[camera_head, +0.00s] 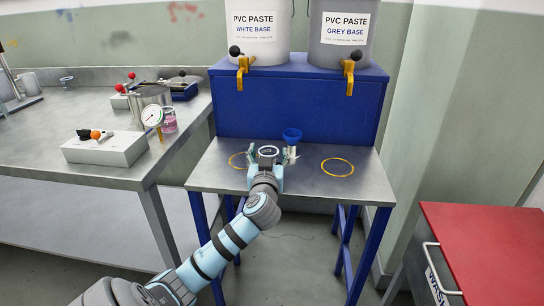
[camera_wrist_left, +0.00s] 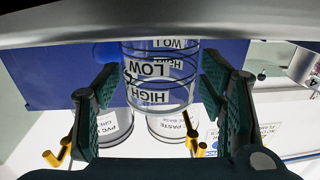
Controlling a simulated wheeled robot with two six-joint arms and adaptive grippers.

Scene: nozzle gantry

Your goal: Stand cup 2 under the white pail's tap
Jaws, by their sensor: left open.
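A clear cup with black rings and the words HIGH and LOW (camera_wrist_left: 160,88) stands between the fingers of my left gripper (camera_head: 268,157). The gripper is open, with a finger on either side of the cup. The cup's pale round rim (camera_head: 268,149) shows in the head view; no cup number can be read. The white pail (camera_head: 257,48) sits on the blue stand, with its yellow tap (camera_head: 243,68) at the front. A yellow ring (camera_head: 231,161) marks the table below that tap; the cup is at its right side. My right gripper is out of view.
The blue stand (camera_head: 300,108) closes off the table's back. A red-topped cabinet (camera_head: 495,245) is at right.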

